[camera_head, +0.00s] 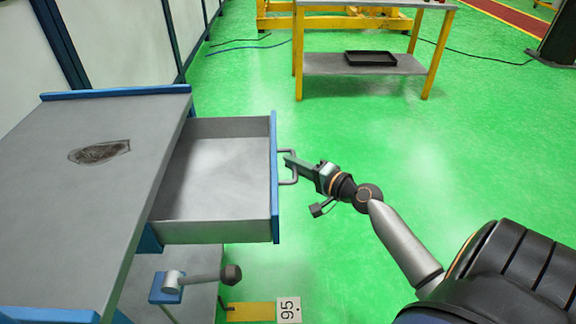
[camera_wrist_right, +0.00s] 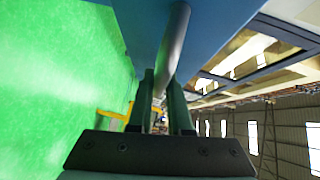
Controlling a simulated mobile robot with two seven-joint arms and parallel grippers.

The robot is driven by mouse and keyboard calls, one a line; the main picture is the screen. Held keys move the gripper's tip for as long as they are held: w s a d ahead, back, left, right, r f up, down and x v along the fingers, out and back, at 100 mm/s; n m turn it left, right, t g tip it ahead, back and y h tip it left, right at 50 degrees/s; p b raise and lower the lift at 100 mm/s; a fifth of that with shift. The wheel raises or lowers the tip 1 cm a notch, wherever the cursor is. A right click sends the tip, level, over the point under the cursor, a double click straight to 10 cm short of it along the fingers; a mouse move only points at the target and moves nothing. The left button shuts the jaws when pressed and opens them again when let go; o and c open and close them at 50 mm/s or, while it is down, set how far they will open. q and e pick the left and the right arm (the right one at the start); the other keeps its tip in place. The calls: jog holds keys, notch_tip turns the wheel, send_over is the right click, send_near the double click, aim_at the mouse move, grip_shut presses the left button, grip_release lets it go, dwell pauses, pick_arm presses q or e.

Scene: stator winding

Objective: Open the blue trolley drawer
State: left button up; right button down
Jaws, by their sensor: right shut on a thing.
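The blue trolley (camera_head: 115,92) with a grey top stands at the left in the head view. Its drawer (camera_head: 215,180) is pulled out to the right, with its grey inside showing and empty. The drawer's blue front (camera_head: 274,200) carries a bar handle (camera_head: 294,179). My right gripper (camera_head: 290,163) is at the handle, shut on it. In the right wrist view the handle (camera_wrist_right: 177,40) runs between the two fingers (camera_wrist_right: 160,105), against the blue front (camera_wrist_right: 140,25). My left gripper is not in view.
A yellow-framed table (camera_head: 437,50) with a black tray (camera_head: 370,58) on its lower shelf stands at the back. Green floor (camera_head: 400,150) is clear to the right.

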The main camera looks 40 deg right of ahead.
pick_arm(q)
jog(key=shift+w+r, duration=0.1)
pick_arm(e)
jog(key=shift+d, duration=0.1)
jog(key=c, duration=0.9)
grip_release()
jog(key=shift+o, duration=0.2)
jog(key=shift+s, duration=0.1)
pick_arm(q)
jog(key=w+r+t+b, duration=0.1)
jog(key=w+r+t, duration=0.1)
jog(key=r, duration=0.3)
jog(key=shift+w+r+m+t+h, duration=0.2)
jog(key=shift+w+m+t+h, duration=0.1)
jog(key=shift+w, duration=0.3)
pick_arm(e)
jog(key=s+d+r, duration=0.1)
jog(key=s, duration=1.1)
jog(key=shift+d+r, duration=0.25)
jog(key=shift+r, duration=0.15)
